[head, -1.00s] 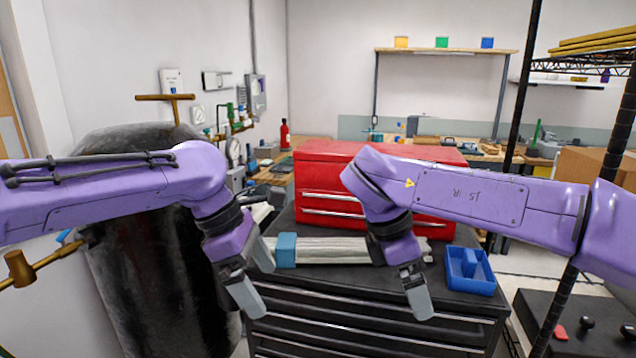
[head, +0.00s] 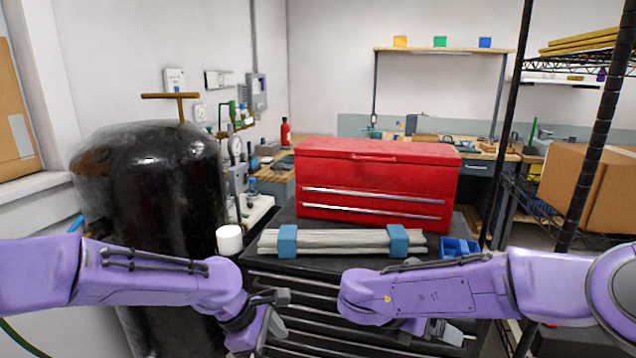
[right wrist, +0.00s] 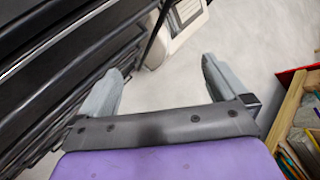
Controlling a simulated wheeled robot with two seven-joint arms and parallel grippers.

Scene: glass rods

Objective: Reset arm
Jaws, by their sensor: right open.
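A bundle of pale rods (head: 345,243) with two blue bands lies on the black tool cabinet (head: 262,262), in front of the red toolbox. My left gripper (head: 276,328) is low in the head view, in front of the cabinet and below the rods; its fingers are too hidden to judge. My right gripper (head: 450,332) is low on the right in the head view, below the blue tray and apart from the rods. In the right wrist view my right gripper (right wrist: 162,72) has its fingers wide apart with nothing between them.
The red toolbox (head: 385,180) stands behind the rods. A blue tray (head: 458,246) is at the cabinet's right end. A black tank (head: 155,220) is at left, with a white cylinder (head: 229,240) beside it. A wire shelf post (head: 590,150) rises at right.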

